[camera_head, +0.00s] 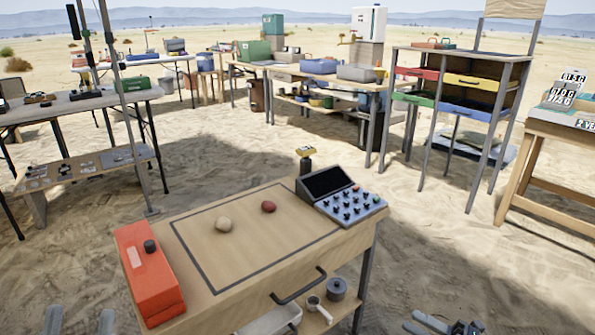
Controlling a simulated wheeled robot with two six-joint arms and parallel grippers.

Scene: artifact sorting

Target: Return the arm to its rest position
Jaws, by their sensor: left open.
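My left gripper (79,320) shows at the bottom left edge as two grey fingertips, well apart and with nothing between them. It is in front of the wooden table (215,295), left of the orange-red box. My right gripper (428,323) shows partly at the bottom right edge, right of the table, and its jaw state is unclear. A beige stone (224,224) and a dark red stone (268,207) lie apart inside the dark outlined rectangle on the table top. Neither gripper touches them.
An orange-red box (150,275) with a black knob stands at the table's left end. A control console (345,196) with a screen and knobs stands at its back right. A drawer rack (458,80) and work tables stand behind. Open sand lies around the table.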

